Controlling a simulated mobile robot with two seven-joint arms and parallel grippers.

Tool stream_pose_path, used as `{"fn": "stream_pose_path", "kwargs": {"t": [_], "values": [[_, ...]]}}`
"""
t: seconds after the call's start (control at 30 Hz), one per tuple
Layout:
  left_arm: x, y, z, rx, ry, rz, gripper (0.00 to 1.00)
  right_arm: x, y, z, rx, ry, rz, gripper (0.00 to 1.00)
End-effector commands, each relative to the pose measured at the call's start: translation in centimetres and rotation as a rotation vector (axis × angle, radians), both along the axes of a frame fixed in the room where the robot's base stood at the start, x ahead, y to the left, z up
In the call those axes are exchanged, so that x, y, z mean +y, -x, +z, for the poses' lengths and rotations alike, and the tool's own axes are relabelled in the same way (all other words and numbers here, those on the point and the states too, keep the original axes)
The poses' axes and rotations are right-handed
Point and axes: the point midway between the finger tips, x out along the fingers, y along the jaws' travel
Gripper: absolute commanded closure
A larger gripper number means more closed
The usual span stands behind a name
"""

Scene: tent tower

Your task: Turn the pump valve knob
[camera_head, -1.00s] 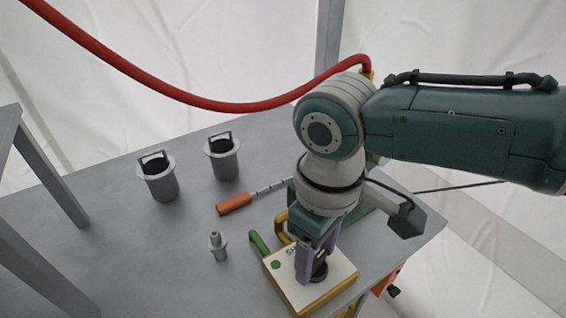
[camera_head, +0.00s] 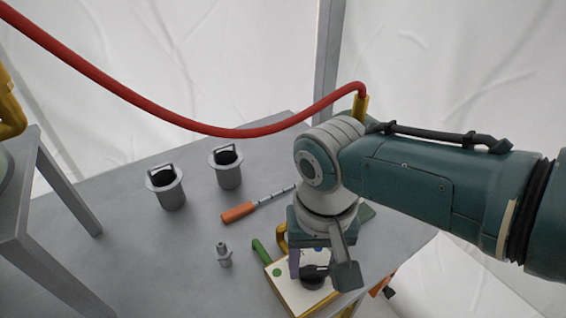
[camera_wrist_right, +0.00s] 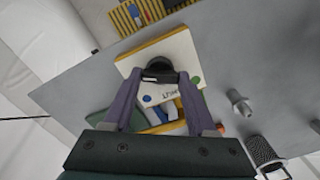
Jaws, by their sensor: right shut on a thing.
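The pump box has a white top plate (camera_head: 291,292) and yellow sides, and stands at the table's near right edge. A round black knob (camera_head: 313,283) sits on the plate. My right gripper (camera_head: 309,270) points down over the box, its fingers around the knob. In the right wrist view, the purple fingers (camera_wrist_right: 158,79) are closed on the dark knob (camera_wrist_right: 158,66) from both sides. The plate (camera_wrist_right: 190,50) there carries lettering and coloured dots. The gripper and wrist hide part of the plate in the head view. My left gripper is not in view.
Two grey canisters (camera_head: 171,194) with handles, an orange-handled tool (camera_head: 238,212) and a small grey fitting (camera_head: 224,256) stand or lie on the grey table (camera_head: 130,250). A green handle (camera_head: 261,251) lies beside the box. A red hose (camera_head: 200,127) hangs across above the table.

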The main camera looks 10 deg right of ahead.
Motion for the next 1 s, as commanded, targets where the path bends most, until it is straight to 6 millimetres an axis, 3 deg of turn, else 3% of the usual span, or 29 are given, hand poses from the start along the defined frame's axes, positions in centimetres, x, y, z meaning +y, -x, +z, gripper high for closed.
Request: {"fn": "stream_pose_path", "kwargs": {"t": [0.3,0.9,0.93,1.0], "values": [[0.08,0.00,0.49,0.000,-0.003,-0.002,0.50,0.04,-0.05,0.11,-0.001,-0.001,-0.142,0.98],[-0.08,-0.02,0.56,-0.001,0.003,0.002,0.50,0.05,-0.11,0.09,-0.002,-0.001,-0.178,0.98],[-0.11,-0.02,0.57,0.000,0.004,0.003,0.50,0.05,-0.11,0.09,-0.002,-0.001,-0.178,0.40],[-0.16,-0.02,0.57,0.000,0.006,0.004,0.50,0.04,-0.11,0.09,-0.002,-0.001,-0.177,0.32]]}}
